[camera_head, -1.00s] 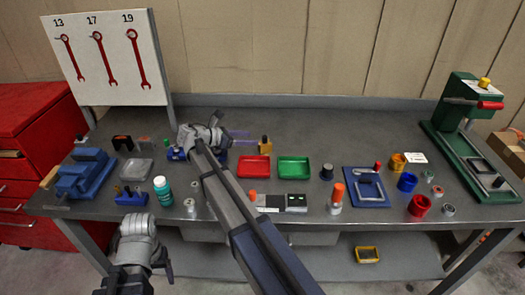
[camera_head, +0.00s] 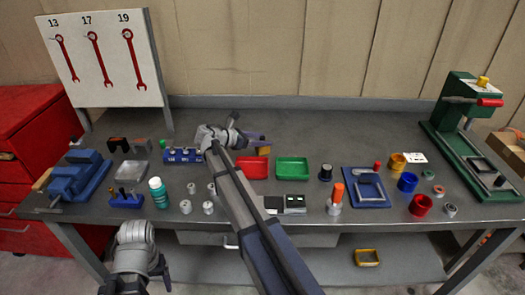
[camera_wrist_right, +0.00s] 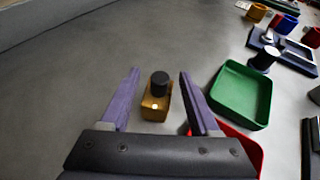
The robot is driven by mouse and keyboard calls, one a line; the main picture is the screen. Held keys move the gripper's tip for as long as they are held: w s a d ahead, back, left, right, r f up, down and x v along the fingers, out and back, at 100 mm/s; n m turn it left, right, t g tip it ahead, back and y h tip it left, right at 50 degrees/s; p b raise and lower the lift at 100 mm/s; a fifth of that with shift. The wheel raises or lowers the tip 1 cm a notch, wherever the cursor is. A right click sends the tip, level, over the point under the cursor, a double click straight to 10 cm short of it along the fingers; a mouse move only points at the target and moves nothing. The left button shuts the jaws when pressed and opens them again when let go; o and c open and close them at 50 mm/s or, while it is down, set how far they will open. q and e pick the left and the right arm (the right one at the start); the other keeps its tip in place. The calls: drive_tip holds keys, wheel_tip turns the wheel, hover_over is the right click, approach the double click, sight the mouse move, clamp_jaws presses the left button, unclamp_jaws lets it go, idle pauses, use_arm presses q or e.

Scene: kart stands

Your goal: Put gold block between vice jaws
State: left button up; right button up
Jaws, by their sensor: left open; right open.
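The gold block (camera_wrist_right: 157,105), with a black knob on top, stands upright on the bench in the right wrist view. My right gripper (camera_wrist_right: 158,95) is open, with its purple fingers on either side of the block and a gap on each side. In the head view this gripper (camera_head: 254,136) is behind the red tray, and the block is largely hidden. The blue vice (camera_head: 78,178) stands at the bench's left end. My left gripper (camera_head: 165,278) is low in front of the bench, open and away from everything.
A red tray (camera_head: 252,167) and a green tray (camera_head: 292,168) lie close to my right gripper. A blue holder (camera_head: 183,156), a teal bottle (camera_head: 159,192) and small metal parts stand between vice and right arm. The rear bench is clear.

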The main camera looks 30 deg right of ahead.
drive_tip(key=shift+d+f, duration=0.2)
drive_tip(key=shift+d, duration=0.3)
clamp_jaws()
idle(1.0)
